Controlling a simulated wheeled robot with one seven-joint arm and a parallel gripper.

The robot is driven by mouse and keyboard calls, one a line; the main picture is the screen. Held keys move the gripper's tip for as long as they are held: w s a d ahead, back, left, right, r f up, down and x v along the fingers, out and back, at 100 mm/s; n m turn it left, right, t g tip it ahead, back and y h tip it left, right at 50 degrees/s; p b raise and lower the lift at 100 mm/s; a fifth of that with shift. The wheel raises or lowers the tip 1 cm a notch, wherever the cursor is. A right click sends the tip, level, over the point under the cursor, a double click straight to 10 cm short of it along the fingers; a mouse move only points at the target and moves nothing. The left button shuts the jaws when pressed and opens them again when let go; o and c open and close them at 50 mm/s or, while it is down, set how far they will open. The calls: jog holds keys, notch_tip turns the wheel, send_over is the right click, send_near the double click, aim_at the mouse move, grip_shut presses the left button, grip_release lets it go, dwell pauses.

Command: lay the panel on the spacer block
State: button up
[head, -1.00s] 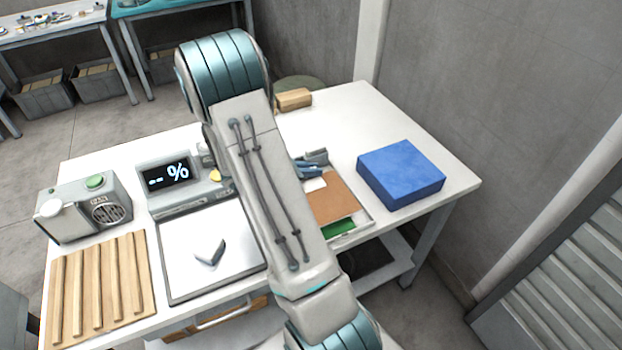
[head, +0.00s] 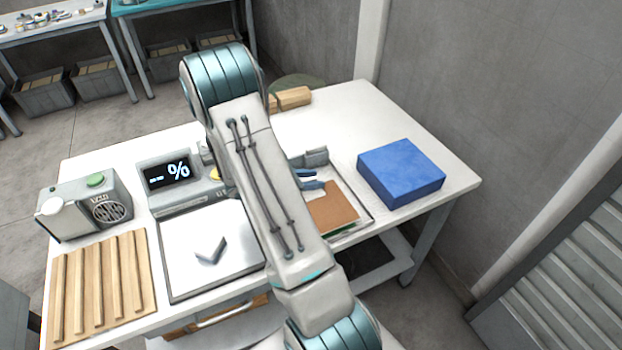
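A flat brown panel (head: 333,210) shows to the right of my arm, over a shallow white tray (head: 362,212); my arm hides its left part. A thin green edge shows beneath it. I cannot tell whether it rests or is held. A thick blue block (head: 400,173) lies on the table at the right. A wooden block (head: 293,97) stands near the back edge, partly behind my arm. Which of the two is the spacer block I cannot tell for certain. My gripper is hidden behind my own arm.
Blue tool-like pieces (head: 310,180) and a small grey block (head: 316,157) are by the tray. A scale (head: 210,275) bearing a V-shaped metal piece, a grey device (head: 84,204) and a slatted wooden rack (head: 98,285) fill the left. The table (head: 350,110) is clear at back right.

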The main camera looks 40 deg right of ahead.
jog(key=shift+r, duration=0.2)
jog(key=v, duration=1.1)
jog(key=s+a+r+m+t+y+b, duration=0.1)
jog(key=s+a+r+m+t+y, duration=0.5)
jog(key=s+a+r+m+y, duration=0.7)
jog(key=s+a+r+m, duration=0.1)
jog(key=s+a+m, duration=0.1)
jog(key=s+a, duration=0.1)
jog(key=shift+a, duration=0.2)
jog(key=shift+d+r+m, duration=0.1)
jog(key=shift+m, duration=0.2)
